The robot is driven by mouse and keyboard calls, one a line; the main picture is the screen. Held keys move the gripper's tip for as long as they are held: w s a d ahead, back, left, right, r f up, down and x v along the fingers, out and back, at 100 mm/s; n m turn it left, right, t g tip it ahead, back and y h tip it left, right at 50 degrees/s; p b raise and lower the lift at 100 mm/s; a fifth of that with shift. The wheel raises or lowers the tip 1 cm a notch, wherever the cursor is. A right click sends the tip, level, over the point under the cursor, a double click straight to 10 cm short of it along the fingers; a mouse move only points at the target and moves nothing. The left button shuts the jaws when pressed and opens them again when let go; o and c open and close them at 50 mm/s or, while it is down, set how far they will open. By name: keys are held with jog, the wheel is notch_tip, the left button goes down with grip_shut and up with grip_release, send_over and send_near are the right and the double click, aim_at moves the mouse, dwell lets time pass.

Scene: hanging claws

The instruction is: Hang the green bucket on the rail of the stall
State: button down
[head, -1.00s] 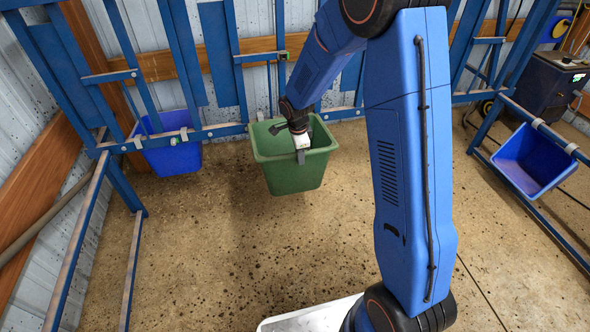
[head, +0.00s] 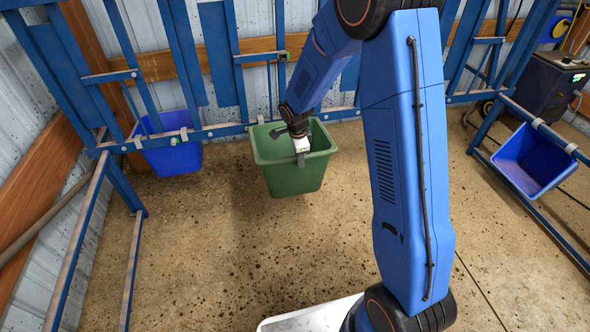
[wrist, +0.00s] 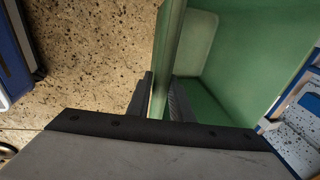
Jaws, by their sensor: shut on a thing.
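The green bucket (head: 291,172) is upright in the middle of the head view, close in front of the stall's blue rail (head: 225,130). My gripper (head: 301,150) is shut on the bucket's near wall at the rim. In the wrist view, the two fingers of my gripper (wrist: 160,98) sit on either side of the green bucket's wall (wrist: 167,50), one inside and one outside. The bucket's far rim lies near the rail, but I cannot tell whether it touches it. My arm hides part of the rail on the right.
A blue bucket (head: 172,152) hangs on the rail to the left. Another blue bucket (head: 535,160) hangs on the right-hand side rail. A dark machine (head: 545,85) stands at the back right. The speckled floor (head: 200,260) in front is clear.

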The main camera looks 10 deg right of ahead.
jog(key=shift+f, duration=0.15)
jog(key=c, duration=1.5)
grip_release()
jog(key=shift+r, duration=6)
